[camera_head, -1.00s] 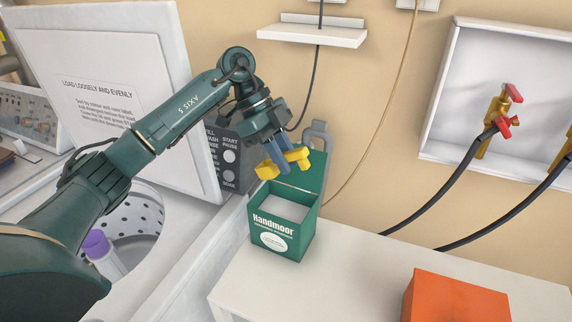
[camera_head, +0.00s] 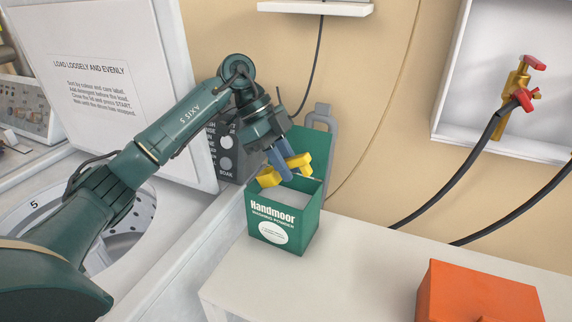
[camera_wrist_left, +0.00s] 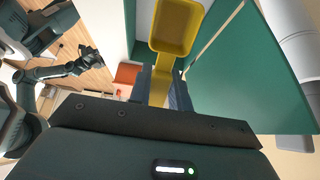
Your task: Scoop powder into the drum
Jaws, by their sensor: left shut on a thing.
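My left gripper (camera_head: 280,163) is shut on a yellow scoop (camera_head: 297,164). It holds the scoop just above the open mouth of the green Handmoor washing powder box (camera_head: 300,238), which has pale powder (camera_head: 287,198) inside. In the left wrist view the scoop (camera_wrist_left: 174,28) sticks out ahead of the fingers (camera_wrist_left: 162,90), beside a green box wall (camera_wrist_left: 225,75), and its bowl looks empty. The drum (camera_head: 128,222) is at the left, a perforated metal tub under a raised white lid, partly hidden by my left arm. My right gripper is not in view.
The box stands on a white table (camera_head: 262,298) beside the washer. An orange box (camera_head: 480,290) is at the front right. A grey jug-like container (camera_head: 322,125) stands behind the powder box. Black hoses (camera_head: 450,180) and a tap are at the right.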

